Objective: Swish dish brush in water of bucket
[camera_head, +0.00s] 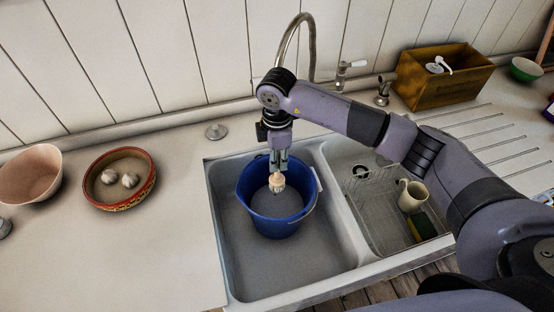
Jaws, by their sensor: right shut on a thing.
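A blue bucket (275,226) stands upright in the left basin of the sink. Its inside looks greyish; I cannot make out the water surface clearly. My right gripper (279,168) points down over the bucket, near its back rim. It is shut on the dish brush (277,183), whose pale round head shows just below the fingers, over or inside the bucket opening. I cannot tell whether the head touches the water. The brush's handle is mostly hidden by the gripper. My left gripper is not in view.
The right basin holds a wire rack, a cream mug (412,195) and a sponge (420,226). A curved faucet (311,45) rises behind the sink. A bowl with garlic (119,203) and a pinkish bowl (29,174) stand left. A wooden box (446,88) stands back right.

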